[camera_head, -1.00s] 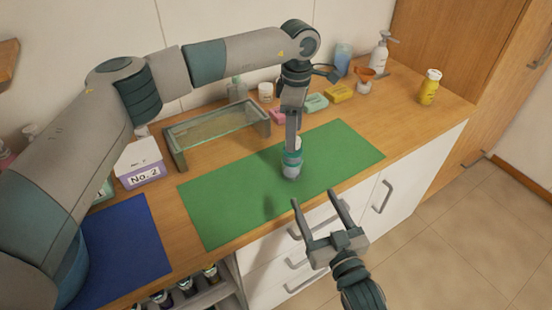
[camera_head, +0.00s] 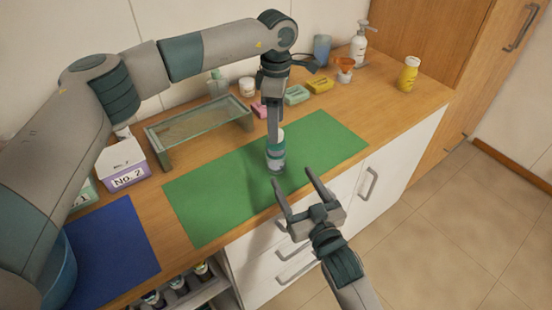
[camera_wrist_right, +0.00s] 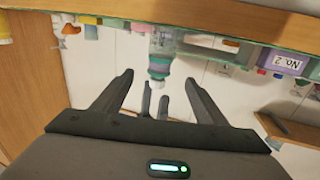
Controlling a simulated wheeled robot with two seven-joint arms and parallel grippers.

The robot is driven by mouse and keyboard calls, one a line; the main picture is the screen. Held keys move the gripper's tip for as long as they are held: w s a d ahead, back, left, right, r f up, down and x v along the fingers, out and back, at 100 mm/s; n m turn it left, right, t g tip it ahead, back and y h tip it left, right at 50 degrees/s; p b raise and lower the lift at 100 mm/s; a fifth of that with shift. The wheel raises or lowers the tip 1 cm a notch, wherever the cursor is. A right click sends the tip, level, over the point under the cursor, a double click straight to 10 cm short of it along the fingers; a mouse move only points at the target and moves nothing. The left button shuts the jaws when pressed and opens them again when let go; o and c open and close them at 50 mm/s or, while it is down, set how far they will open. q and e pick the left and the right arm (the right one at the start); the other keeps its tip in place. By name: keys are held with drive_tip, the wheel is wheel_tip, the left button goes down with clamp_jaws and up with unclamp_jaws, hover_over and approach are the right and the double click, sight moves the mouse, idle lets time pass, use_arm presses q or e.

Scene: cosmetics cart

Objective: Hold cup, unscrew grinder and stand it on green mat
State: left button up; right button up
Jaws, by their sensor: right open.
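A small upright object with teal and whitish bands (camera_head: 276,164) stands on the green mat (camera_head: 215,205); it seems to be the cup with the grinder. It also shows upside down in the right wrist view (camera_wrist_right: 160,66). My left gripper (camera_head: 274,140) reaches down from above, its fingers at this object and partly covering it; whether they are closed on it is not clear. My right gripper (camera_head: 295,190) is open and empty, just in front of the mat's front edge, pointing toward the object but apart from it. Its spread fingers frame the object in the wrist view (camera_wrist_right: 158,98).
A glass-sided tray (camera_head: 200,125) stands behind the mat. A box labelled No. 2 (camera_head: 125,178) and a blue mat (camera_head: 115,250) are at left. Soaps, a pump bottle (camera_head: 359,45) and a yellow bottle (camera_head: 408,75) stand at back right. The mat's right part is clear.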

sight(276, 149)
drive_tip(key=x, duration=1.3)
drive_tip(key=shift+w+a, duration=0.1)
drive_tip(key=shift+a, duration=0.05)
clamp_jaws()
use_arm(q)
drive_tip(key=shift+n, duration=2.3)
drive_tip(key=shift+f, duration=4)
drive_tip(key=c, duration=1.1)
drive_tip(key=shift+o, duration=0.2)
drive_tip(key=shift+n, duration=1.6)
